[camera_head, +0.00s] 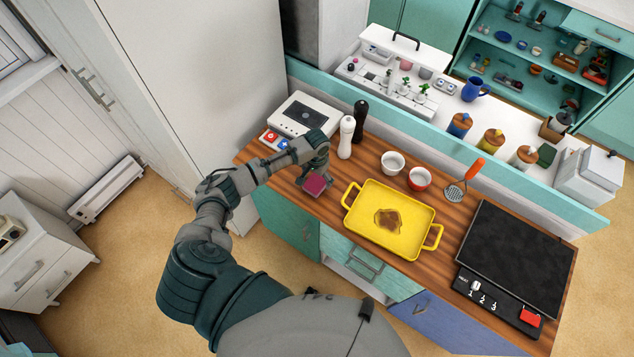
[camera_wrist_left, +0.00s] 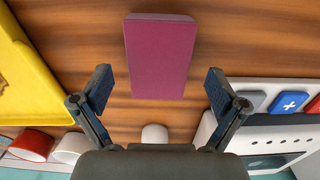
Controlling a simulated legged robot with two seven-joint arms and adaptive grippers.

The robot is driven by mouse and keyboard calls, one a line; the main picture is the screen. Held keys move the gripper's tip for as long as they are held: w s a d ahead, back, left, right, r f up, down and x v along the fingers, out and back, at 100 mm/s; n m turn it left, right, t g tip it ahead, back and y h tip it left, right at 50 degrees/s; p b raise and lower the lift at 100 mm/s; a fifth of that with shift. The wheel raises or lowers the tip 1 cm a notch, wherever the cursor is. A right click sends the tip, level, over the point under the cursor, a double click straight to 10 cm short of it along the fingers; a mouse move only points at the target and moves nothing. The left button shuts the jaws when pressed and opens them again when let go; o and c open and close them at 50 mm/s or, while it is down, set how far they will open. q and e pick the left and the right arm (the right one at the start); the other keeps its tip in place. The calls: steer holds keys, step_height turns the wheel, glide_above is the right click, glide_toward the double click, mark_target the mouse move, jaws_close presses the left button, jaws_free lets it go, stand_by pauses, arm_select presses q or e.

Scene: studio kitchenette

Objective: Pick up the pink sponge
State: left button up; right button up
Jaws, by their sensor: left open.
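The pink sponge (camera_head: 315,184) is a small magenta block on the wooden counter, left of the yellow tray in the head view. In the left wrist view the sponge (camera_wrist_left: 161,55) lies on the wood, beyond the gap between my fingers. My left gripper (camera_head: 318,168) is over the counter at the sponge. In the left wrist view its two fingers (camera_wrist_left: 158,88) are spread wide, with nothing held between them. Whether the fingers are level with the sponge I cannot tell. My right gripper is not in view.
A yellow tray (camera_head: 409,240) with a brown item stands right of the sponge. White and black shakers (camera_head: 346,137) and a white appliance (camera_head: 299,117) stand behind. Two bowls (camera_head: 393,163) and a black stove (camera_head: 515,258) are farther right. Bare wood surrounds the sponge.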

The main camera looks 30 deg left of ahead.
arm_select(q)
steer(key=shift+f, duration=1.3)
steer(key=c, duration=0.8)
steer(key=shift+r, duration=0.15)
steer(key=shift+r, duration=0.25)
steer(key=r, duration=0.2)
steer(key=shift+s+d+r, duration=0.1)
steer(key=shift+s+r, duration=0.25)
steer(key=shift+r, duration=0.05)
steer(key=s+d, duration=0.2)
steer(key=s, duration=0.5)
steer(key=s+d+r, duration=0.1)
steer(key=s+d, duration=0.1)
steer(key=s, duration=0.5)
steer(key=shift+s+d+r, duration=0.25)
steer(key=shift+s+d, duration=0.05)
steer(key=shift+o, duration=0.4)
